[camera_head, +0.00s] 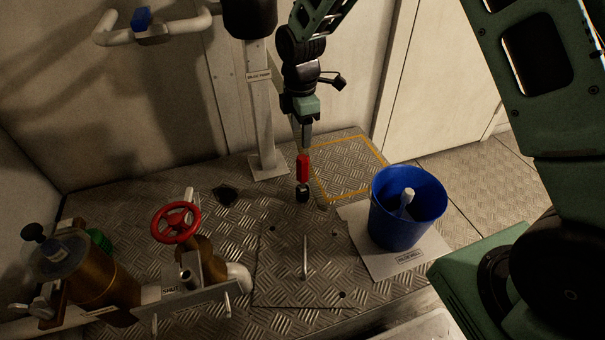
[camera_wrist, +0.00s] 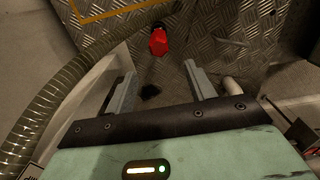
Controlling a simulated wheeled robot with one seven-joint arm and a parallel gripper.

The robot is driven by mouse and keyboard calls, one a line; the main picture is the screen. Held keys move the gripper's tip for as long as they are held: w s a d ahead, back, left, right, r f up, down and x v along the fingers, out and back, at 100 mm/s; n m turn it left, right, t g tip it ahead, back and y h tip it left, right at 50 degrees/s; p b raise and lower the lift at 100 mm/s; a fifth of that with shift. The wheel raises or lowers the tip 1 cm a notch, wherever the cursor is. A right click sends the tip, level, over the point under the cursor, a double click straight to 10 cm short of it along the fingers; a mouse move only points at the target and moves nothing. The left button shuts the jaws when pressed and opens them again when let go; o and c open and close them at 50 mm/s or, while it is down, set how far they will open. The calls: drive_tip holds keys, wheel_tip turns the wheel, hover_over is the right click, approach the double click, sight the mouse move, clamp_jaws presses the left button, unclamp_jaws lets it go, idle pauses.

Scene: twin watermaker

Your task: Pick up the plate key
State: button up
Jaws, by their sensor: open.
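A red-handled tool with a dark lower end, which looks like the plate key (camera_head: 303,168), shows just below my gripper (camera_head: 305,144) in the head view. In the wrist view the red key (camera_wrist: 158,42) lies just beyond the tips of my gripper (camera_wrist: 160,69), roughly centred between them. My gripper is open and points down, with nothing between its fingers. I cannot tell whether the key stands upright or lies on the floor.
A floor plate (camera_head: 275,285) with a thin upright bar is in front. A blue bucket (camera_head: 395,222) stands at right. A red handwheel valve (camera_head: 176,222) is at left. A post (camera_head: 261,120) rises behind. A ribbed hose (camera_wrist: 55,95) runs along the wrist view's left side.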

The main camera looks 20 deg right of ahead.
sight(303, 168)
wheel_tip(303, 168, down, 8)
drive_tip(key=b, duration=0.2)
drive_tip(key=shift+f+b, duration=0.15)
drive_tip(key=shift+b, duration=0.25)
drive_tip(key=f+b, duration=0.2)
drive_tip(key=f, duration=0.1)
drive_tip(key=f+b, duration=0.1)
drive_tip(key=f, duration=0.1)
drive_tip(key=shift+d+f, duration=0.1)
drive_tip(key=shift+d, duration=0.15)
drive_tip(key=c, duration=1)
